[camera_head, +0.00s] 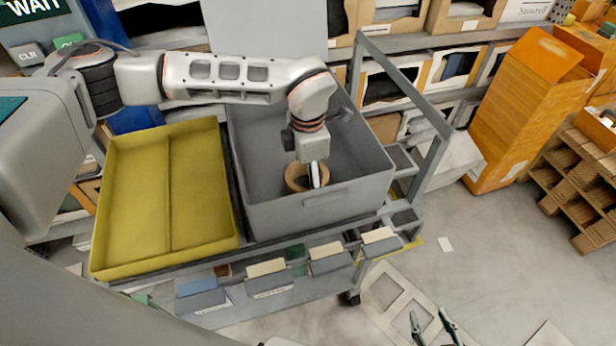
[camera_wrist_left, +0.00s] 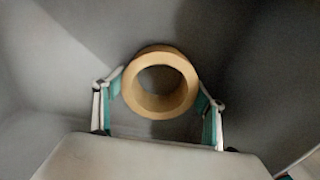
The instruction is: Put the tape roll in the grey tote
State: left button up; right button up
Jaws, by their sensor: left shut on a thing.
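The tape roll (camera_head: 291,181) is a tan ring inside the grey tote (camera_head: 285,218), near its front wall. My left gripper (camera_head: 314,176) reaches down into the tote and is shut on the roll. In the left wrist view, the tape roll (camera_wrist_left: 160,56) sits between the two fingers of the left gripper (camera_wrist_left: 160,91), with a pad against each outer side. Whether the roll touches the tote floor cannot be told. My right gripper (camera_head: 429,316) is at the bottom edge, its fingers apart and empty, over the floor.
A yellow tray (camera_head: 140,200) stands left of the tote on the same grey cart. The cart's upright frame (camera_head: 432,165) rises to the right of the tote. Stacked orange boxes (camera_head: 525,115) and racks stand behind and right. The floor at right is mostly clear.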

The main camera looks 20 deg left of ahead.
pick_arm(q)
jog(key=shift+f, duration=0.2)
jog(key=o, duration=1.2)
jog(key=shift+f, duration=0.1)
notch_tip(320, 180, up, 12)
jog(key=shift+r+p, duration=0.2)
jog(key=shift+p, duration=0.45)
